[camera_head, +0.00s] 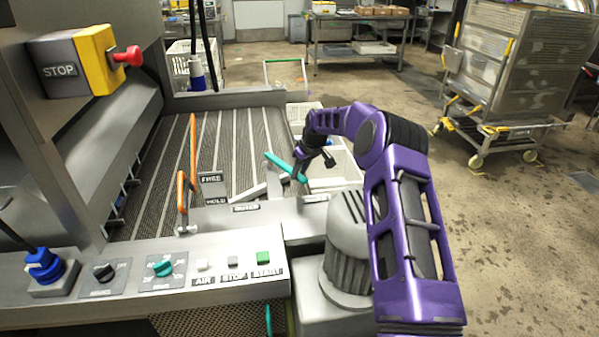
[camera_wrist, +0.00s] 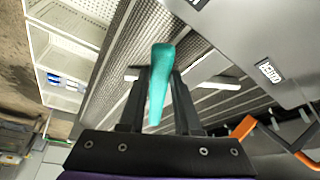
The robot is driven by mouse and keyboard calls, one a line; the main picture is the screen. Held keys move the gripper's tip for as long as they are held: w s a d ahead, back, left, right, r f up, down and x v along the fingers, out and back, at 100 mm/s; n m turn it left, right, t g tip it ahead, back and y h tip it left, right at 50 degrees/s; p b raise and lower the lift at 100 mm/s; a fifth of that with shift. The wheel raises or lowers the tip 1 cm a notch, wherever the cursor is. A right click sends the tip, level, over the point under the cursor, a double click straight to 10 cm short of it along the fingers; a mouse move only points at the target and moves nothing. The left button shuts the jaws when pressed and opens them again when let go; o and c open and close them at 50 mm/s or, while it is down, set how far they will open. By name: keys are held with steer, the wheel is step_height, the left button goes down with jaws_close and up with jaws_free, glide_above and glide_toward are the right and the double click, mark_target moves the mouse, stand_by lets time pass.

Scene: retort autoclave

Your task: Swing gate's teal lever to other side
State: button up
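The teal lever (camera_head: 276,160) slants above the right edge of the grated conveyor bed, its free end pointing up and left in the head view. In the wrist view the teal lever (camera_wrist: 159,80) runs lengthwise between the two dark fingers of my gripper (camera_wrist: 160,95). The fingers lie close along both its sides and look closed on it. In the head view my gripper (camera_head: 300,170) is at the lever's lower right part, which it partly hides. The lever's pivot and the gate itself cannot be made out clearly.
An orange lever (camera_head: 193,150) stands left of mine, beside FREE and HOLD labels (camera_head: 212,179). A button panel (camera_head: 150,290) is in front. White crates (camera_head: 340,160) stand behind my arm. A wheeled rack (camera_head: 510,75) is at the right, with open floor around it.

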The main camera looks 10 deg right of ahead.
jaws_close()
stand_by(1.0)
